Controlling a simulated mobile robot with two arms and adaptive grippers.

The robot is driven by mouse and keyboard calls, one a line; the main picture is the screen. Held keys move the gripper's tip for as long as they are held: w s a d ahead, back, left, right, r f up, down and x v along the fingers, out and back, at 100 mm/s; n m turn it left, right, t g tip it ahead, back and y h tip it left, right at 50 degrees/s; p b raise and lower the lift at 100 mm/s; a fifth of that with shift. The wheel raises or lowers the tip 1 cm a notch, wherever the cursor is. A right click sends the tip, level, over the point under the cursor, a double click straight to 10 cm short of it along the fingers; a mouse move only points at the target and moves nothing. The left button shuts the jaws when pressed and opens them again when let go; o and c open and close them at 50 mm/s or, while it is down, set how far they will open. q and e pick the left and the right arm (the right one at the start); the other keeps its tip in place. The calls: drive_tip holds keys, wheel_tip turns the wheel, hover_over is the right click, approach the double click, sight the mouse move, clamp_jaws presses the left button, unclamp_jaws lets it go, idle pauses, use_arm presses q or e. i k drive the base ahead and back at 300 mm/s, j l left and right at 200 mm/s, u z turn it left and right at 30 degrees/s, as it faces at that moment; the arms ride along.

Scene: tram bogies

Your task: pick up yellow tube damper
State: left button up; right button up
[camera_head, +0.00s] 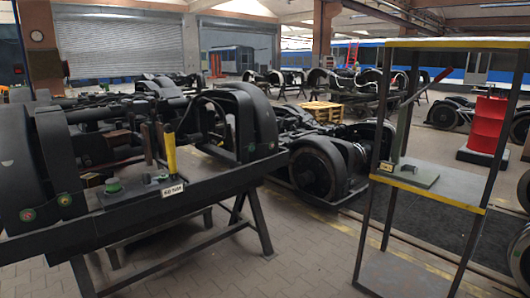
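The yellow tube damper (170,153) is a short yellow cylinder. It stands nearly upright, slightly tilted, at the front side of the dark bogie frame (225,180) on the left. Its lower end meets the frame just above a small white label (172,190). Whether it is fastened there cannot be told. Neither of my grippers can be made out in the head view. Nothing grips the damper.
The bogie frame rests on dark trestle legs (262,225). A rack with yellow-edged shelves (460,193) stands at the right, holding a grey bracket-like part (408,172). A wheeled bogie (318,172) stands behind. Paved floor (300,245) lies clear between frame and rack.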

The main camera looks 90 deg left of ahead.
sight(170, 144)
drive_tip(key=u, duration=3.45)
drive_tip(key=i, duration=0.35)
